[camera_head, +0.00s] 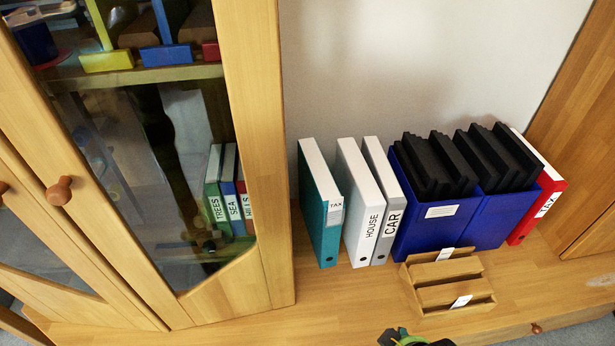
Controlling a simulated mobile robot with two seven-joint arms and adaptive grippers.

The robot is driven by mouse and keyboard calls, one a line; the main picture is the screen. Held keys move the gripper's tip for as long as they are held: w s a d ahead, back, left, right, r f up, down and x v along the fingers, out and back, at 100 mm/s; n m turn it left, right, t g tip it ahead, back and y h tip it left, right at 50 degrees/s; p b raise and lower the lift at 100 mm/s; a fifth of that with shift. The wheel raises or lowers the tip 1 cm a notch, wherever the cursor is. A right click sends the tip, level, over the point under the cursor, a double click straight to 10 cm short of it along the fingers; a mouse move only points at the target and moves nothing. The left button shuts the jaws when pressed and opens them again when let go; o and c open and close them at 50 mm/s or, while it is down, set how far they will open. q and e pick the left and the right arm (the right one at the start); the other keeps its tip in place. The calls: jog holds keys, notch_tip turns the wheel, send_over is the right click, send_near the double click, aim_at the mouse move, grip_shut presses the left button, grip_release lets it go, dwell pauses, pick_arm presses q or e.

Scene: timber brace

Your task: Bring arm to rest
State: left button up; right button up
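A black and green part (404,339) shows at the bottom edge, right of centre; it appears to be the top of my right gripper. Most of it is cut off by the frame, so its fingers and anything between them are hidden. It is in front of the small wooden holder (447,283) and appears apart from it. My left gripper is not in view.
A teal binder (318,203), HOUSE binder (358,200), CAR binder (385,200), blue boxes (436,225) with black folders and a red TAX binder (541,190) stand on the wooden surface (340,300). A glass-fronted cabinet (262,150) stands left.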

jog(key=s+f+x, duration=0.1)
jog(key=s+x, duration=0.1)
jog(key=x, duration=1)
jog(key=s+d+f, duration=0.1)
jog(key=s+f, duration=0.3)
jog(key=f, duration=0.5)
jog(key=s+d+f, duration=0.1)
jog(key=s+f, duration=0.2)
jog(key=f, duration=0.5)
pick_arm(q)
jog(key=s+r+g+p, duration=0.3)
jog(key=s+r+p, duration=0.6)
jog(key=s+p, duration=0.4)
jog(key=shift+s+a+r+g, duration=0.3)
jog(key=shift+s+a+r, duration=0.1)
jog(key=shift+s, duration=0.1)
pick_arm(e)
jog(key=s+r+g, duration=0.1)
jog(key=s+r, duration=0.3)
jog(key=s, duration=0.3)
jog(key=s+d+r+g, duration=0.1)
jog(key=s+r, duration=0.4)
jog(key=s, duration=0.2)
jog(key=shift+s+r+g, duration=0.15)
jog(key=shift+s+g, duration=0.05)
jog(key=shift+g, duration=0.1)
jog(key=shift+d, duration=0.1)
